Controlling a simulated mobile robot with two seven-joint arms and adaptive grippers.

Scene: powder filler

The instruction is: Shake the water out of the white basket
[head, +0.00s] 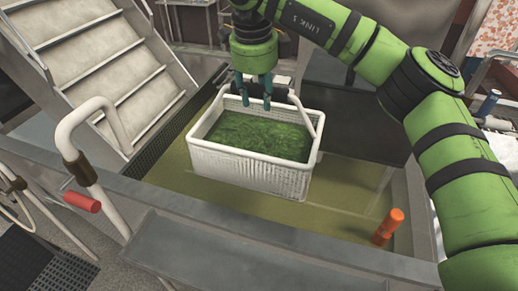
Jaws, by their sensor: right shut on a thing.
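The white basket (248,171) is a rectangular slatted crate with green leafy stuff (260,136) inside. It is over the greenish water of a metal tank (345,185); I cannot tell whether its bottom touches the water. It looks roughly level. My right gripper (256,98) comes down from above at the basket's far side. Its fingers are shut on the basket's far rim or handle; the exact grip is partly hidden. My left gripper is not in view.
Metal steps (95,55) stand at the left. A bent white pipe (95,150) with a red grip rises at the near left. An orange cylinder (388,226) stands at the tank's right. The tank's grey front edge (270,240) runs across the foreground.

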